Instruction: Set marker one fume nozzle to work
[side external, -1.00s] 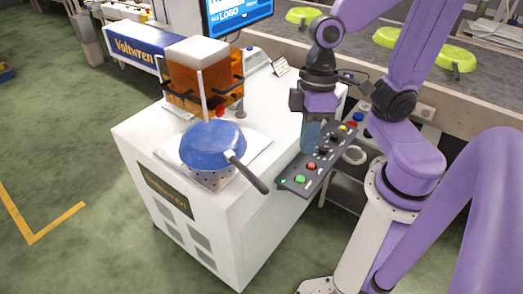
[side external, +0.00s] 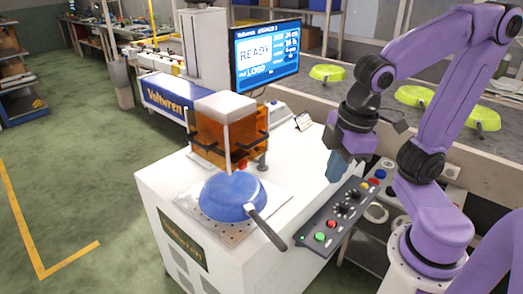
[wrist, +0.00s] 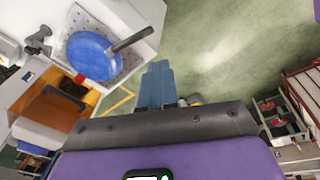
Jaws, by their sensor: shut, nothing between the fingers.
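My gripper (side external: 333,172) is shut and empty, its blue fingers held above the far part of the dark control panel (side external: 318,222). The closed fingers also show in the wrist view (wrist: 158,85). The panel has green and red buttons near its front end, black knobs midway and more coloured buttons at the far end. A small grey nozzle-like part (side external: 262,160) stands beside the orange-windowed marker enclosure (side external: 222,132); a grey fitting also shows in the wrist view (wrist: 38,40). I cannot tell for sure which part is the fume nozzle. The monitor (side external: 265,55) reads READY.
A blue pan (side external: 232,196) rests on a perforated plate (side external: 188,203) before the enclosure, its dark handle pointing toward the panel. Green pans (side external: 328,73) lie on the conveyor (side external: 372,99) behind.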

